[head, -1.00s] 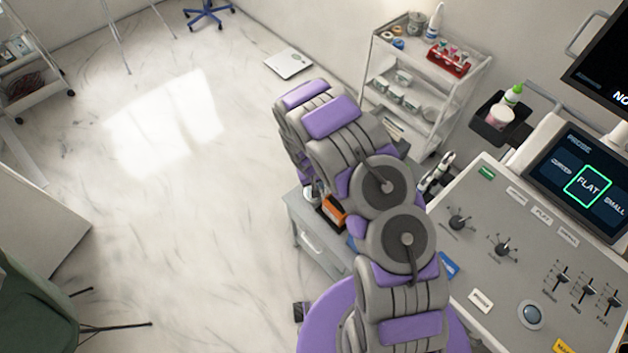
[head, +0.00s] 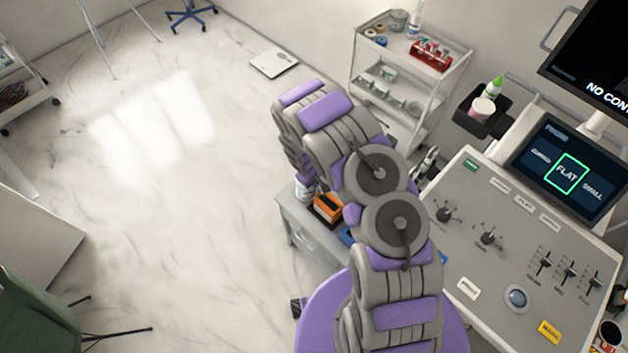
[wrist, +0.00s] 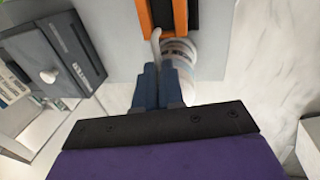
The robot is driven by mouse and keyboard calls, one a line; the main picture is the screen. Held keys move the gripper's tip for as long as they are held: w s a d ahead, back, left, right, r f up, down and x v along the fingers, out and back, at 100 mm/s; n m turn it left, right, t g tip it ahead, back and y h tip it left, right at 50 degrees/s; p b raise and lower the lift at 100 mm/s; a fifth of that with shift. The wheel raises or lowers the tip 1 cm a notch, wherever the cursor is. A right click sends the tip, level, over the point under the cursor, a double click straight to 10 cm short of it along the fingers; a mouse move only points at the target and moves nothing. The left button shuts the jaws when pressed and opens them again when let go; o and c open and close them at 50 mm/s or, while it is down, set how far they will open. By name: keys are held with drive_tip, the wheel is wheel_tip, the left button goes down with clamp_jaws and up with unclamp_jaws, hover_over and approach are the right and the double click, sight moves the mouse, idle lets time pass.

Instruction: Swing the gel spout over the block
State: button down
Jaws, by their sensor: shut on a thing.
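In the wrist view my gripper (wrist: 161,72) has its blue fingers shut on the gel spout (wrist: 156,44), a thin white piece at the white bottle (wrist: 182,52). The spout's tip points up the picture, close to the near edge of the block (wrist: 144,14), which is orange with a black middle. Whether the tip overhangs the block I cannot tell. In the head view the orange block (head: 328,208) lies on a grey cabinet, with the white bottle (head: 304,193) left of it. My arm hides my gripper there.
The grey cabinet (head: 306,237) stands beside the console (head: 470,205) with knobs and a screen. Open floor (head: 170,220) lies to the left.

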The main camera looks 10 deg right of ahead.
drive_tip(key=shift+w+a, duration=0.1)
drive_tip(key=shift+w, duration=0.1)
drive_tip(key=c, duration=1.2)
unclamp_jaws()
drive_tip(key=shift+s, duration=0.1)
drive_tip(key=shift+c, duration=0.2)
wheel_tip(320, 180, up, 17)
drive_tip(key=s+a+p, duration=0.1)
drive_tip(key=a+p, duration=0.1)
drive_tip(key=a, duration=0.1)
drive_tip(key=shift+s, duration=0.4)
